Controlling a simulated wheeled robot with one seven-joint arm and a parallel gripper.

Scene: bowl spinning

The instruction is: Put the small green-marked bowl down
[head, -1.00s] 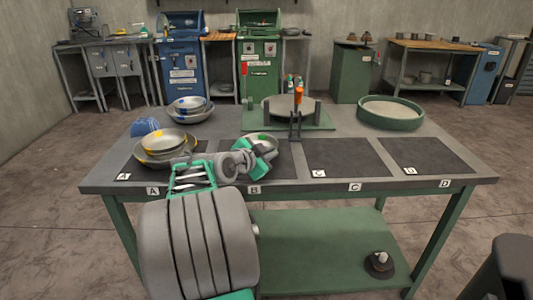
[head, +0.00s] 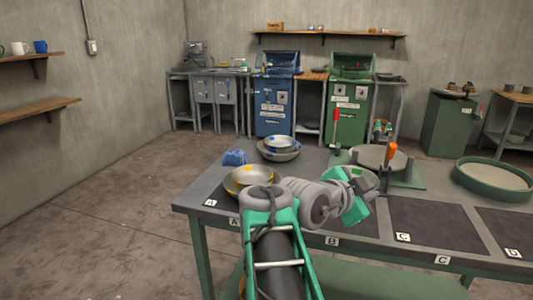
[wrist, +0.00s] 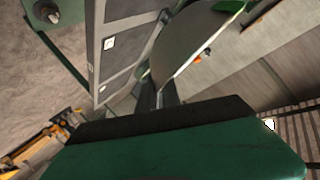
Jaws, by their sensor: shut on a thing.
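The small bowl with a green mark (head: 352,173) is metal-grey and mostly hidden behind my gripper (head: 358,195) in the head view. My gripper is shut on its rim, over the far part of pad B (head: 355,222). The wrist view shows the bowl (wrist: 190,45) tilted in the picture, with its green mark at the top edge. I cannot tell how high its base is above the bench.
Yellow-marked nested bowls (head: 238,182) stand on pad A at left. Blue-marked bowls (head: 280,148) and a blue cloth (head: 235,157) lie behind. Pad C (head: 430,226) is bare.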

